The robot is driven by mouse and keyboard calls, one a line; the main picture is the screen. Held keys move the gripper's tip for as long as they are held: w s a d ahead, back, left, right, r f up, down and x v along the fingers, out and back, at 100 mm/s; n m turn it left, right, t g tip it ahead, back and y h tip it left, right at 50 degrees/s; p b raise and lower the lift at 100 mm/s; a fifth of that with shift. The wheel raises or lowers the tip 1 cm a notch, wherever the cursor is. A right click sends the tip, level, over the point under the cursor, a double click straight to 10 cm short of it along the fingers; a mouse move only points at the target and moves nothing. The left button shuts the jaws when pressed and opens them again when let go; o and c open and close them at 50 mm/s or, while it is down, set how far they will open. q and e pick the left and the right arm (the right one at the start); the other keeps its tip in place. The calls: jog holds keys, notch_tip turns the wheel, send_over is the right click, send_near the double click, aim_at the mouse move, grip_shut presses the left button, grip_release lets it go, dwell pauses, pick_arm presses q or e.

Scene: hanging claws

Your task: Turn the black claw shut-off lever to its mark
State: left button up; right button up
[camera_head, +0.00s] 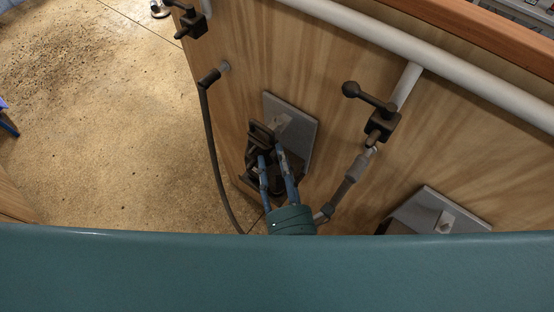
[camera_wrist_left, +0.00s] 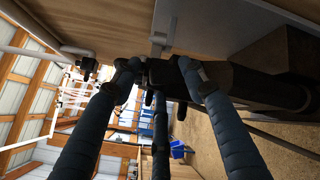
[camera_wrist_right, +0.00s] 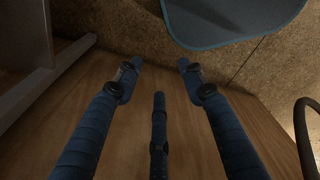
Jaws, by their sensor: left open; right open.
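A black claw (camera_head: 261,133) hangs at a grey plate (camera_head: 303,126) on the wooden panel in the head view. My left gripper (camera_head: 271,155) reaches up to it, fingers apart at its near side. In the left wrist view, the claw's dark body (camera_wrist_left: 255,84) lies beyond and right of the left gripper (camera_wrist_left: 163,72), with a dark part between the fingertips. I cannot tell whether they touch, nor make out the shut-off lever or its mark. My right gripper (camera_wrist_right: 158,70) is open and empty in the right wrist view; it is out of the head view.
A dark valve with a ball-ended handle (camera_head: 369,97) hangs from the white pipe (camera_head: 400,45), right of the claw. Another dark valve (camera_head: 190,22) is at upper left. A dark hose (camera_head: 212,150) hangs left of the claw. A second grey plate (camera_head: 425,207) is at lower right.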

pick_arm(q)
jog(key=c, duration=0.7)
grip_shut()
jog(key=shift+w+d+r+m+g, duration=0.15)
jog(key=shift+w+d+m+g, duration=0.15)
jog(key=shift+m+g, duration=0.25)
jog(key=shift+w+d+r+m+g, duration=0.15)
jog(key=shift+w+m+g, duration=0.1)
jog(key=shift+m+g, duration=0.3)
pick_arm(e)
jog(key=shift+s+a, duration=0.25)
jog(key=shift+s, duration=0.1)
pick_arm(q)
jog(key=o, duration=0.7)
grip_release()
pick_arm(e)
jog(key=shift+s+a, duration=0.1)
jog(key=shift+a, duration=0.05)
